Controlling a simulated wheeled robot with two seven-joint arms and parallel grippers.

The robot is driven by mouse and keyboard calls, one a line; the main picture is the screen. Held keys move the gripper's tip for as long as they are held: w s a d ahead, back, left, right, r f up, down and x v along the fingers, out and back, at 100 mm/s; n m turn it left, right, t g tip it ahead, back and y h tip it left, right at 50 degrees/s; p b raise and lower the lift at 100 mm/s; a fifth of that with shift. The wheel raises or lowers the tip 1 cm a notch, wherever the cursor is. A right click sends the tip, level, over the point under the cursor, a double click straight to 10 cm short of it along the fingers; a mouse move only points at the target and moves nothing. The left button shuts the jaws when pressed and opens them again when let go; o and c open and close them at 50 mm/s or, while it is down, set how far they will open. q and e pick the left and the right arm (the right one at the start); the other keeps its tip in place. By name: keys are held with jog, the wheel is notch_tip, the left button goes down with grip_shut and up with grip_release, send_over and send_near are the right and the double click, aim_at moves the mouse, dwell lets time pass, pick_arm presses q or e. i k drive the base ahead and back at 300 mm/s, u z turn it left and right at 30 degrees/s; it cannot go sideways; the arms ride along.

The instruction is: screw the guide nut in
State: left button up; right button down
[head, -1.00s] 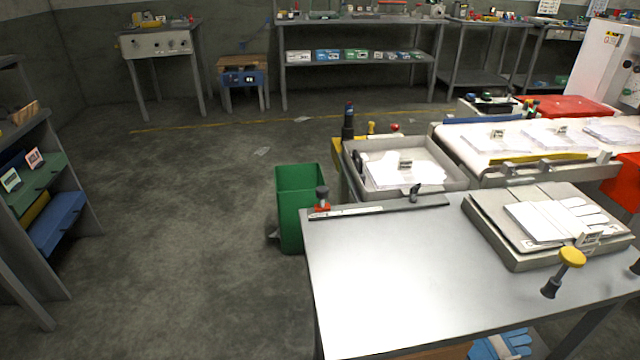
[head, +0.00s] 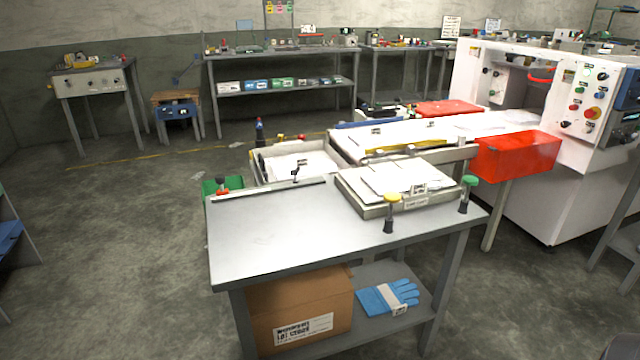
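I cannot tell for certain which part is the guide nut. A dark guide bar (head: 268,191) lies along the back left edge of the metal table (head: 270,228). A small black knob (head: 295,174) stands upright near the bar's right end. A dark knob on a red base (head: 221,186) sits at its left end. A yellow-topped post (head: 390,212) and a green-topped post (head: 467,193) stand at the table's front right, beside a tray (head: 375,208) of white film sheets. Neither of my grippers is in view.
A cardboard box (head: 300,300) and blue gloves (head: 388,297) lie on the table's lower shelf. A green bin (head: 210,187) stands behind the table's left corner.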

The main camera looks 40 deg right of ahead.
aim_at(295, 172)
jog(key=z, duration=1.55)
